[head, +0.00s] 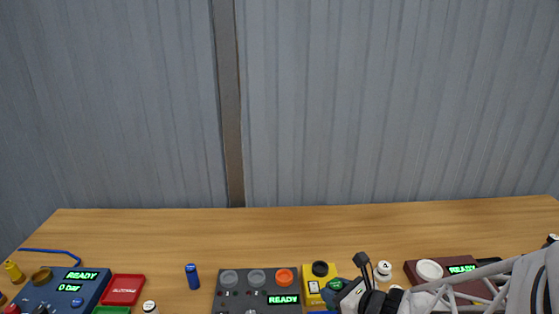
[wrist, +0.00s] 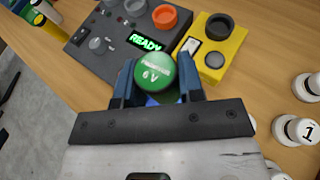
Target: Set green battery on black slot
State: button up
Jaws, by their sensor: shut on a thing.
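The green battery (wrist: 155,71), a round-topped cylinder with white lettering and "6 V", is between the two blue-grey fingers of my gripper (wrist: 157,82) in the wrist view. My gripper is shut on it. Its green top also shows in the head view (head: 335,284), just right of the yellow box. The black slot (wrist: 217,27) is a round black ring on the yellow box, up and right of the battery in the wrist view. It also shows in the head view (head: 320,268). The battery's lower part is mostly hidden.
The yellow box (wrist: 238,42) stands beside a dark grey panel (wrist: 88,35) with grey rings, an orange ring (wrist: 165,16) and a READY display. White numbered pieces (wrist: 296,129) stand at the right. A blue cylinder (head: 192,276) stands left of the panel. The table behind is clear.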

jog(key=w+r, duration=0.1)
jog(key=w, duration=1.5)
jog(key=shift+w+r, duration=0.15)
jog(key=shift+w, duration=0.2)
jog(key=shift+d+f, duration=0.1)
jog(key=shift+f, duration=0.1)
jog(key=shift+f, duration=2.7)
jog(key=shift+f, duration=0.65)
jog(key=o, duration=0.7)
jog(key=v, duration=1.1)
dwell(0.5)
